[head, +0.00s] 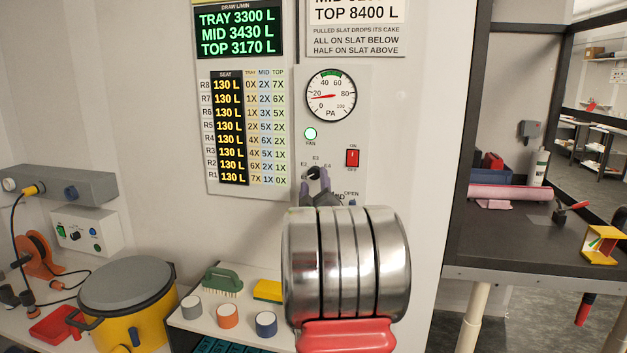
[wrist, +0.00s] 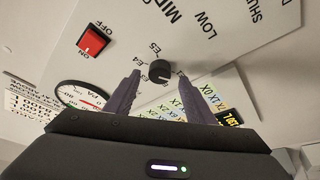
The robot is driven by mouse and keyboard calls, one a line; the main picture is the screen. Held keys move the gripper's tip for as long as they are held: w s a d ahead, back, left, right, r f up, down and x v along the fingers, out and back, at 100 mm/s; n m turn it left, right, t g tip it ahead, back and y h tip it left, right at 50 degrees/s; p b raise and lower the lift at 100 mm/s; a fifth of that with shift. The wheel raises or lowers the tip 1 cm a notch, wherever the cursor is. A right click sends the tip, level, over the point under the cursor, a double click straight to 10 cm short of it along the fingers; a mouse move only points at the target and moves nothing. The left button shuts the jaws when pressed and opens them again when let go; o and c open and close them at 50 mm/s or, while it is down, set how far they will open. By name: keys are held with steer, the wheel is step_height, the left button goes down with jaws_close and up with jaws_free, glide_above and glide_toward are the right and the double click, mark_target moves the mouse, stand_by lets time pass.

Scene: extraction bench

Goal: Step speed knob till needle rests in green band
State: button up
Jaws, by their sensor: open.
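The black speed knob (head: 315,172) is on the white panel, below the gauge, with E-number labels around it. It shows clearly in the wrist view (wrist: 159,71); I cannot tell for sure which label it points to. My gripper (head: 317,183) is at the knob, and in the wrist view its purple fingers (wrist: 160,74) stand open on either side of it, with small gaps. The round PA gauge (head: 331,96) has a red needle pointing left, near 20, below the green band (head: 331,73) at the top. Part of the gauge also shows in the wrist view (wrist: 85,96).
A red on/off switch (head: 352,158) is right of the knob, and a lit green fan lamp (head: 310,133) is above it. A seat chart (head: 243,130) hangs to the left. My arm hides the panel below the knob. A yellow pot (head: 127,300) stands at lower left.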

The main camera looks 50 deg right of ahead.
mark_target(315, 173)
steer(key=shift+x, duration=1.2)
steer(key=c, duration=1.1)
